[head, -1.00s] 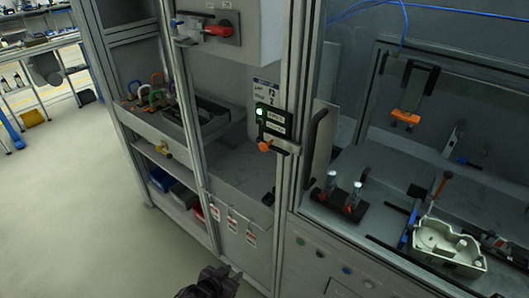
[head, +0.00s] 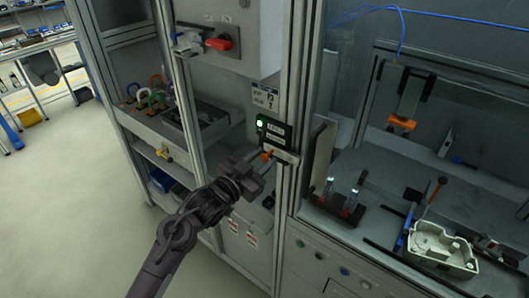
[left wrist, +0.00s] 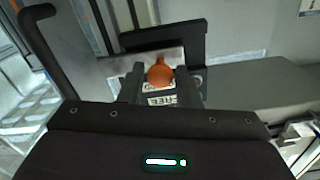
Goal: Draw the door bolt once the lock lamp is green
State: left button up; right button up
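The lock box (head: 273,130) is a dark unit on the cabinet's door post. Its lock lamp (head: 260,124) glows green. The door bolt's orange knob (head: 266,156) sits just below the box, beside a pale metal plate (head: 286,157). My left gripper (head: 262,163) is at the knob, its fingers pointing at it. In the left wrist view the orange knob (left wrist: 160,75) shows between the two dark fingertips (left wrist: 160,84), with a gap on each side. The gripper looks open; contact cannot be made out. My right gripper is not in view.
A red rotary switch (head: 222,43) is on the panel above. The floor at left is clear.

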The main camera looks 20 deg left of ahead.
pick_arm(q)
jog(key=shift+w+d, duration=0.25)
jog(key=shift+w, duration=0.25)
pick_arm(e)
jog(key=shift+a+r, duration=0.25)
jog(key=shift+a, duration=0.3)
pick_arm(q)
grip_shut()
jog(key=shift+w+a, duration=0.15)
jog(key=shift+a, duration=0.15)
jog(key=a, duration=0.1)
jog(key=w+a, duration=0.1)
jog(key=a, duration=0.1)
jog(key=shift+w+a+r, duration=0.1)
jog(key=shift+w+a, duration=0.05)
jog(key=shift+a, duration=0.15)
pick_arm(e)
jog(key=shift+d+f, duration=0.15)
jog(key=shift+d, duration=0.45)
pick_arm(q)
grip_release()
jog(key=shift+a, duration=0.1)
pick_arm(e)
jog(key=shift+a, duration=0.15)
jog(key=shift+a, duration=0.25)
